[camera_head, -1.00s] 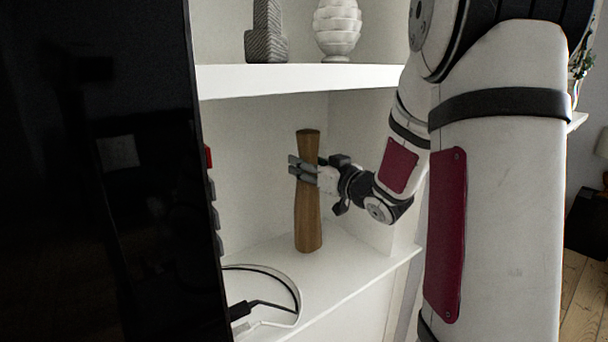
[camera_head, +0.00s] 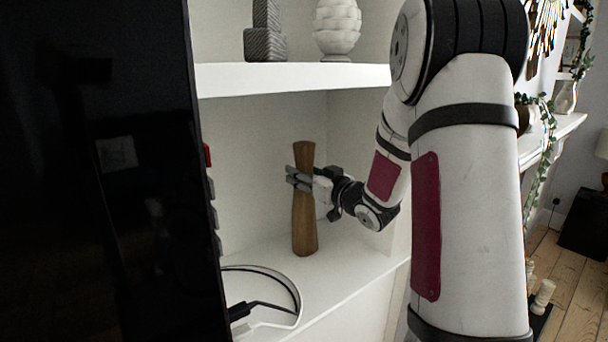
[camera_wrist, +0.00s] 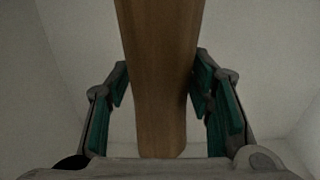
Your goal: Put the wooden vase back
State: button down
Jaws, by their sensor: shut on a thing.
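The wooden vase (camera_head: 304,225) is a tall brown piece, narrower in the middle, standing nearly upright over the lower white shelf (camera_head: 345,262). Its base appears at the shelf surface; I cannot tell for sure whether it touches. My gripper (camera_head: 303,180) is shut around the vase's upper middle, coming from the right. In the wrist view the vase (camera_wrist: 163,80) runs between the two green-padded fingers (camera_wrist: 163,95) of my gripper. The vase's far side is hidden.
An upper shelf (camera_head: 300,77) above holds a grey textured ornament (camera_head: 265,42) and a white ribbed vase (camera_head: 337,30). A black screen (camera_head: 100,180) blocks the left. The shelf right of the vase is clear.

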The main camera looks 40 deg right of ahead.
jog(key=shift+f, duration=0.1)
jog(key=c, duration=0.8)
grip_release()
jog(key=shift+o, duration=0.2)
